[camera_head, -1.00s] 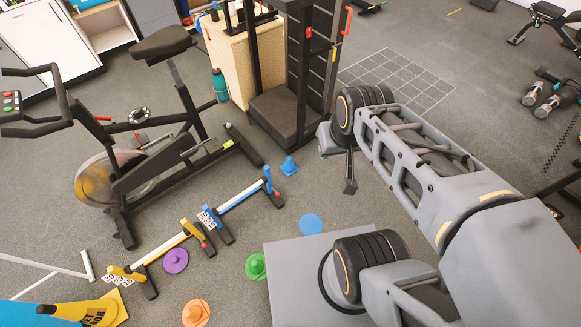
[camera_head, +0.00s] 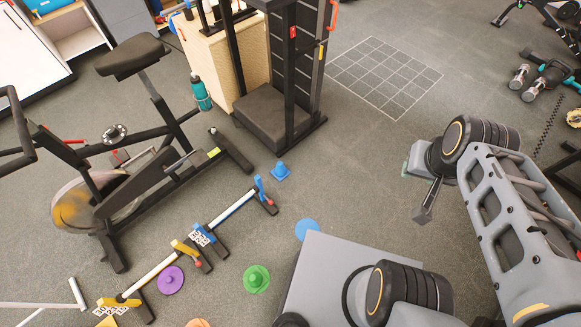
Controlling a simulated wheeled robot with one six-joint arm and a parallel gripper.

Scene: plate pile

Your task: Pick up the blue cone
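Low hurdles (camera_head: 236,203) lie left of the cone. A blue disc (camera_head: 306,229), green cone (camera_head: 256,279) and purple cone (camera_head: 170,280) are nearer. An exercise bike (camera_head: 125,180) stands left, a weight machine (camera_head: 275,125) behind. Floor right of the cone is clear.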

